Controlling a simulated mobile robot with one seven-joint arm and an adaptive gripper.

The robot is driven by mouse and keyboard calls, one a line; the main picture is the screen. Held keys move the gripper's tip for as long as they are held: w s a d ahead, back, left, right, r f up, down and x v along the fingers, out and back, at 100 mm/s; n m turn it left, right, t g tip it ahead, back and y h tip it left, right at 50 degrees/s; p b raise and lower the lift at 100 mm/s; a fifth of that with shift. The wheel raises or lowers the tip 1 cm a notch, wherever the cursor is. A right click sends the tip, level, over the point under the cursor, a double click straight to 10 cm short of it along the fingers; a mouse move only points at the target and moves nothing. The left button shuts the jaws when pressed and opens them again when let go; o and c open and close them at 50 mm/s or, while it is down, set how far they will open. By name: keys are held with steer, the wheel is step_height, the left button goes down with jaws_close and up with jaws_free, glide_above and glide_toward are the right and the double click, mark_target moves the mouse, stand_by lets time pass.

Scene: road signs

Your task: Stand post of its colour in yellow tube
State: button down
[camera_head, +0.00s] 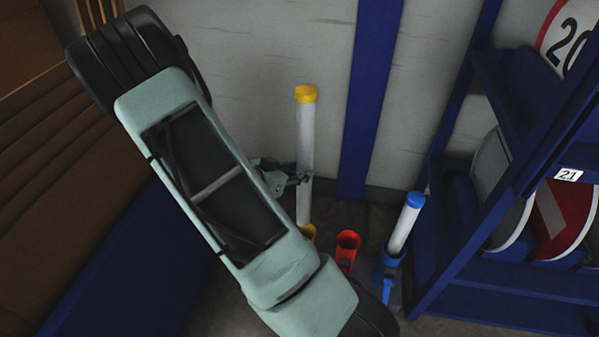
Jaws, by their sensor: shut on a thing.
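A white post with a yellow cap (306,125) stands upright in front of the grey wall. My gripper (301,178) is shut on this post around its middle. A yellow tube (309,234) shows in part at the post's lower end, with the rest hidden behind my arm. The post's foot meets the tube's visible rim in the picture, but I cannot tell how deep it sits. A red tube (348,241) is open and empty-looking to the right. A blue tube (388,266) holds a white post with a blue cap (406,222), which leans right.
A blue rack (440,240) with round road signs (568,213) stands close on the right. A blue upright (370,100) runs up the grey wall (250,70). Brown slatted boards (70,160) and a blue panel fill the left.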

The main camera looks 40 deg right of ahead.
mark_target(300, 204)
steer(key=f+b, duration=0.3)
steer(key=f, duration=0.1)
steer(key=f+b, duration=0.4)
steer(key=f, duration=0.1)
steer(key=f+b, duration=0.3)
steer(key=f, duration=0.2)
steer(key=shift+s+d+f, duration=0.1)
steer(key=shift+s+f, duration=0.05)
steer(key=shift+s, duration=0.1)
step_height(300, 204, down, 13)
steer(key=shift+f, duration=1)
stand_by(0.6)
steer(key=c, duration=1.4)
jaws_free()
steer(key=shift+c, duration=0.2)
steer(key=shift+o, duration=0.9)
steer(key=shift+f, duration=0.1)
